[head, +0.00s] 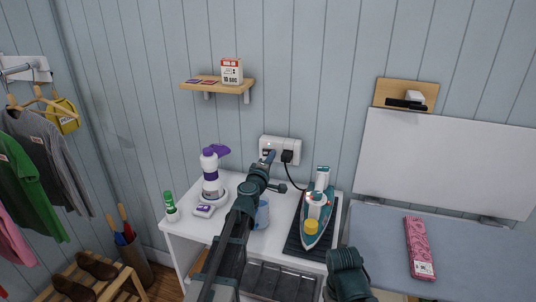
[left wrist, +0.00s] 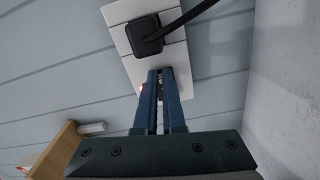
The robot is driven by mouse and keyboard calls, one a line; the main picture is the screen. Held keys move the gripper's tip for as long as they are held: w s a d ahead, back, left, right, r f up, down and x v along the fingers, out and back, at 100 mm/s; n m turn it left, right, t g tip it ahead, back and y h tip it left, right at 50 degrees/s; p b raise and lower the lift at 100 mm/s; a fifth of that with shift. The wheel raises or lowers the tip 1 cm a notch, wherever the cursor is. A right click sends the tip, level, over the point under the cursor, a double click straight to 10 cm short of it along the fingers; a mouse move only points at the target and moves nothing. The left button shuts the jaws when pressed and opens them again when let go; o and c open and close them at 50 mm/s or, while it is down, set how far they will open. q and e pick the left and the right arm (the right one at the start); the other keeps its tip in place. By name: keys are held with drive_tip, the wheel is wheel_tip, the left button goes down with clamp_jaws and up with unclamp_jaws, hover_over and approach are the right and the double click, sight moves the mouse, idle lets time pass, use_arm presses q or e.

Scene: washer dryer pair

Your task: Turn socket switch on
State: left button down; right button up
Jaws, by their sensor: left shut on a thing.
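The white wall socket (head: 294,143) is on the wall above the white table. A black plug (head: 287,156) sits in its right part. My left gripper (head: 269,157) reaches up to the left part of the socket. In the left wrist view, its blue fingers (left wrist: 160,76) are close together against the socket plate (left wrist: 117,18), just below the plug (left wrist: 146,38). They are shut on the small dark socket switch between their tips, which is mostly hidden. A small red glow shows beside the left finger. My right gripper's fingers are not visible.
A teal iron (head: 317,222) stands on a dark mat at the table's right, joined to the plug by a black cable. A white and purple device (head: 210,172) and a blue mug (head: 263,214) are near my left arm. A wooden shelf (head: 205,83) hangs above.

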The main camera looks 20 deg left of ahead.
use_arm(q)
drive_tip(key=shift+w+a, duration=0.2)
drive_tip(key=shift+w, duration=0.05)
drive_tip(key=shift+s+f, duration=0.1)
drive_tip(key=shift+s, duration=2.45)
